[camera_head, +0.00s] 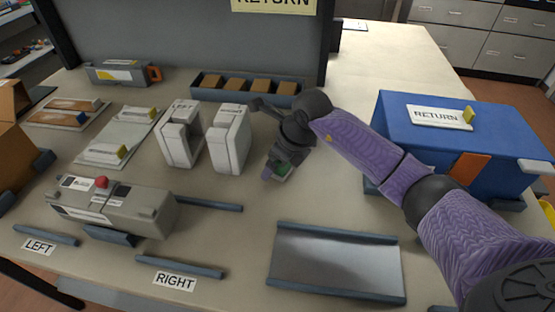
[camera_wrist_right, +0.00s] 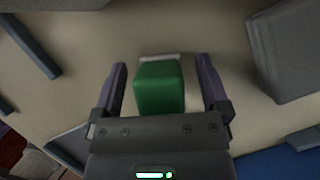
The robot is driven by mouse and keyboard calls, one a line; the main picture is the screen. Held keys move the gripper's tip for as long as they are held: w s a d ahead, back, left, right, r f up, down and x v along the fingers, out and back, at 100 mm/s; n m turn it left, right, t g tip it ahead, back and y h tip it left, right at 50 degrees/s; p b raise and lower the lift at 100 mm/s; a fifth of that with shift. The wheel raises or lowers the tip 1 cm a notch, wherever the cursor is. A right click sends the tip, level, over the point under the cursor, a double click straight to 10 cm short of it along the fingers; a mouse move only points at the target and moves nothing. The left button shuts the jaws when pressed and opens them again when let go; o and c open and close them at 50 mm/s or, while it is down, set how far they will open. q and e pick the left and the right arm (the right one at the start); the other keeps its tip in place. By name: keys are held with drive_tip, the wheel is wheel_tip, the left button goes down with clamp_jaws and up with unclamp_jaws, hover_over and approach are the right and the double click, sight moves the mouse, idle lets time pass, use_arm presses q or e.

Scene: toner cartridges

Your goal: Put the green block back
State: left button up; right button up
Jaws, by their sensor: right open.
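The green block (camera_wrist_right: 159,88) lies between the open fingers of my right gripper (camera_wrist_right: 162,65) in the wrist view, with a gap on each side. A pale strip shows at its far edge. I cannot tell whether the block touches the table. My left gripper is not in view.
Two white upright cartridges (camera_head: 231,138) stand left of the gripper. Behind is a blue-grey rack (camera_head: 197,86) with several tan blocks. A blue RETURN box (camera_head: 485,140) stands right. A grey printer-like unit (camera_head: 150,212) is front left, a metal-floored tray (camera_head: 335,262) in front.

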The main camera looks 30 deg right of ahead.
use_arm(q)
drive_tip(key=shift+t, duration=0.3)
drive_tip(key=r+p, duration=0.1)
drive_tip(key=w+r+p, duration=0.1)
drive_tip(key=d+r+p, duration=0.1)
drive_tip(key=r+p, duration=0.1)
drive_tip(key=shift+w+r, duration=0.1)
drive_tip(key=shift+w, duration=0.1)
use_arm(e)
drive_tip(key=v, duration=1.2)
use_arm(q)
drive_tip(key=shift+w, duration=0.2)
use_arm(e)
drive_tip(key=shift+r, duration=0.1)
